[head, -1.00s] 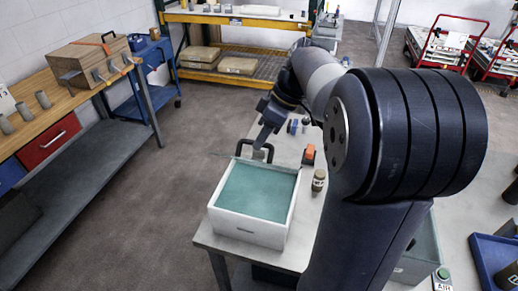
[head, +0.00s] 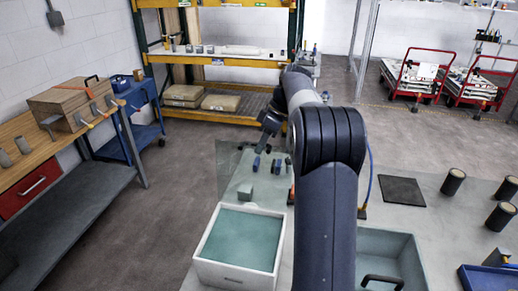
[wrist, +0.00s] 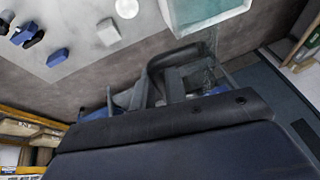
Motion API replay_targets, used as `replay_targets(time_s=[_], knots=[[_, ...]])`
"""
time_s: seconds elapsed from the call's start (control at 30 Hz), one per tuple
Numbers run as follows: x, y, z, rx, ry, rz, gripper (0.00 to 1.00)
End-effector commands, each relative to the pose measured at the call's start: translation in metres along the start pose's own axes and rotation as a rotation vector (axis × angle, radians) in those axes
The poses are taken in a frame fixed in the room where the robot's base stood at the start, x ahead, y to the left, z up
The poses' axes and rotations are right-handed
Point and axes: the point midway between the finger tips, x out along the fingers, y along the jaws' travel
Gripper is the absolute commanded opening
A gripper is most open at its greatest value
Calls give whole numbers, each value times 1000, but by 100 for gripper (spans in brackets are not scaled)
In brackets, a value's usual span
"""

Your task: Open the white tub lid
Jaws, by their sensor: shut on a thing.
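The white tub (head: 205,262) stands on the near left of the grey table in the head view, its teal inside visible from above. Its corner also shows at the top of the wrist view (wrist: 180,22). A thin see-through pane, apparently the lid (head: 228,160), shows beyond the tub, over the table's left edge. My gripper (head: 260,146) is beyond the tub, by this pane, and apart from the tub. In the wrist view it is shut on a dark handle-like part (wrist: 150,80), apparently the lid's handle. The exact contact is partly hidden.
Small blue blocks (head: 276,166) and a grey block (head: 245,192) lie beyond the tub. A teal open bin (head: 410,250) is right of my arm, with dark cylinders (head: 453,181) further right. A wooden workbench (head: 22,170) stands left across open floor.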

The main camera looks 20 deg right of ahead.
Motion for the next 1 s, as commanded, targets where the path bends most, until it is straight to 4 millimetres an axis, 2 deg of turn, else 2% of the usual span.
replay_targets(time_s=[0.03,0.3,0.8,0.83,1.0], knots=[[9,5,4,5,-8,-18,0],[12,22,6,5,-8,-14,0],[12,27,7,6,-6,-7,0],[12,27,7,6,-6,-7,14],[12,27,6,5,-5,-7,27]])
